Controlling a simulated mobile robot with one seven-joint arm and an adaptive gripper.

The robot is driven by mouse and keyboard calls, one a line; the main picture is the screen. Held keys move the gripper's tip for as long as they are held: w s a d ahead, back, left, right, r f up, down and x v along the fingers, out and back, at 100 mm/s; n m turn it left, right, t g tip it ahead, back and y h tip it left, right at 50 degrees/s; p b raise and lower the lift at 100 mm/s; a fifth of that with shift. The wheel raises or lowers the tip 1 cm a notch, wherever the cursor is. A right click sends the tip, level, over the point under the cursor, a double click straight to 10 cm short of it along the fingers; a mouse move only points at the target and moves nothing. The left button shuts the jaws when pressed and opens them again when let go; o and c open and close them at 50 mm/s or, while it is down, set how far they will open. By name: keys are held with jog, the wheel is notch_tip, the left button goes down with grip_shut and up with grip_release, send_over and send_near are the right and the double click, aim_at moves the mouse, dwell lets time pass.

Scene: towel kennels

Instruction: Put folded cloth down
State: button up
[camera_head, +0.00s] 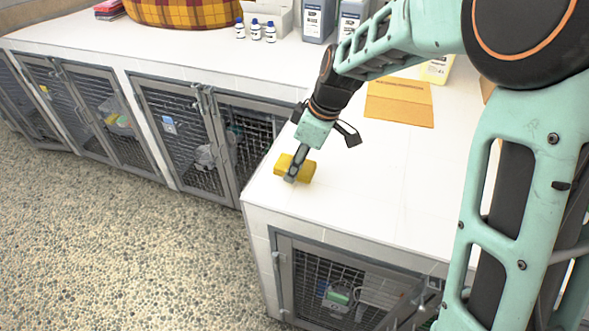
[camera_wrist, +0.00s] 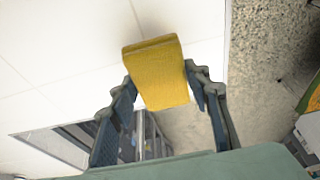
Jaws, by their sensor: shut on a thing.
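The folded cloth (camera_head: 306,171) is a small yellow block-like bundle at the near corner of the white tiled counter (camera_head: 390,200). My gripper (camera_head: 292,176) reaches down to it from above and is shut on it. In the wrist view the cloth (camera_wrist: 160,75) sits between the two dark fingers of my gripper (camera_wrist: 165,95), its far end sticking out past the fingertips. The counter's white tiles lie behind it. I cannot tell whether the cloth touches the counter top or hangs just above it.
A flat orange-tan folder (camera_head: 399,103) lies on the counter behind my gripper. Small bottles (camera_head: 255,30), large grey bottles (camera_head: 318,20) and a plaid pet bed (camera_head: 180,12) stand at the back. Mesh kennel doors (camera_head: 175,130) line the front. Counter around the cloth is clear; its edge is close.

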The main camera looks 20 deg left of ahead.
notch_tip(320, 180, down, 3)
jog(key=shift+w+r+b, duration=0.1)
jog(key=shift+r+b, duration=0.1)
jog(key=shift+b, duration=0.3)
jog(key=shift+a+f, duration=0.1)
jog(key=shift+f, duration=0.2)
jog(key=shift+r, duration=0.1)
jog(key=o, duration=1.1)
